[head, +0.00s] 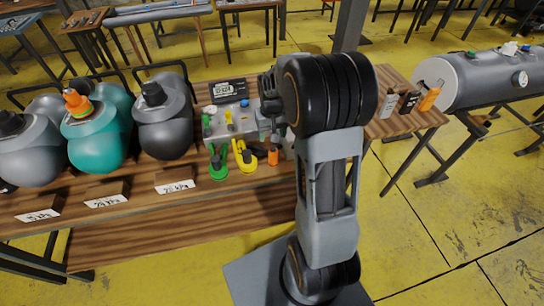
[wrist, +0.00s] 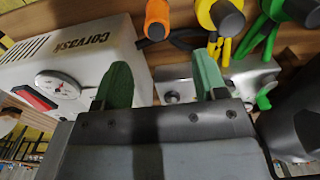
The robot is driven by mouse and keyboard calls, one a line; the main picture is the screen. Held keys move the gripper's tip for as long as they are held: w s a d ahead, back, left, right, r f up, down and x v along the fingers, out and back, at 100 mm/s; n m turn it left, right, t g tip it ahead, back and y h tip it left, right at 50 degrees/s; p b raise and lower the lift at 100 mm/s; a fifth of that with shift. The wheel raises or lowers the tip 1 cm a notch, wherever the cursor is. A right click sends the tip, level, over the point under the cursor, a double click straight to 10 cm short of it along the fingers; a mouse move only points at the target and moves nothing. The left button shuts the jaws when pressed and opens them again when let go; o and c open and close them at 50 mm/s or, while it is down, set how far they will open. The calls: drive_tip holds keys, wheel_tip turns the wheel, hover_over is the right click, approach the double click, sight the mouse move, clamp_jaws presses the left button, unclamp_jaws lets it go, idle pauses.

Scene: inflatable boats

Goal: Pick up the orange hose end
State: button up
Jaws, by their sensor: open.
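The orange hose end (head: 273,157) is at the front of the wooden table, right of a yellow hose end (head: 244,155) and a green one (head: 219,163). In the wrist view the orange hose end (wrist: 157,18) has a dark end and is cut off by the top edge. My gripper (wrist: 161,75) shows two green fingertips spread apart with nothing between them. The orange piece lies beyond the fingertips, roughly between them in the picture, not touching. In the head view my gripper is largely hidden behind my arm.
A metal block (wrist: 245,82) with a green lever is by the right finger. Teal (head: 97,130) and dark (head: 165,125) vessels stand left on the table (head: 150,235).

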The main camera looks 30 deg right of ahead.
sight(273, 148)
wheel_tip(273, 148, down, 5)
drive_tip(key=shift+f, duration=0.15)
drive_tip(key=shift+d+f+p, duration=0.15)
drive_tip(key=shift+f+p, duration=0.2)
drive_tip(key=shift+f, duration=1)
drive_tip(key=shift+d+f+p, duration=0.1)
drive_tip(key=shift+f+p, duration=0.2)
drive_tip(key=shift+f, duration=1.05)
drive_tip(key=shift+c, duration=0.2)
drive_tip(key=c, duration=1)
drive_tip(key=shift+r, duration=0.15)
